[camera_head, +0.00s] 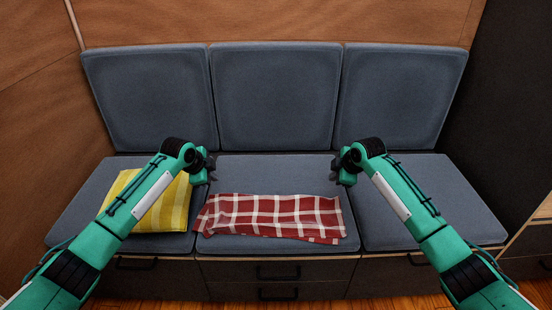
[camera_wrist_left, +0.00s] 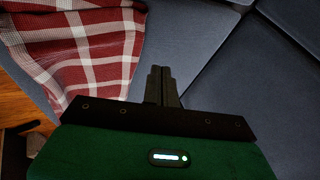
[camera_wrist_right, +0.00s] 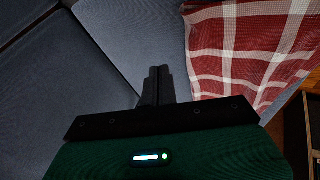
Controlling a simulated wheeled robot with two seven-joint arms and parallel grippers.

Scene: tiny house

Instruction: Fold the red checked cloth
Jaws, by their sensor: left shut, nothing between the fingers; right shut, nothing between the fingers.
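The red checked cloth (camera_head: 270,216) lies as a wide, low strip along the front of the middle seat cushion. Its left end reaches the seam with the left cushion, and its lower right edge shows a second layer. My left gripper (camera_head: 211,166) is above the seat behind the cloth's left end, apart from it. In the left wrist view the fingers (camera_wrist_left: 161,85) are shut and empty, with the cloth (camera_wrist_left: 75,45) to their left. My right gripper (camera_head: 335,170) is behind the cloth's right end. Its fingers (camera_wrist_right: 157,85) are shut and empty, with the cloth (camera_wrist_right: 250,50) to their right.
The right seat cushion (camera_head: 400,235) is bare. Backrest cushions (camera_head: 275,95) stand behind the seats. Drawers (camera_head: 278,270) are below the bench front.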

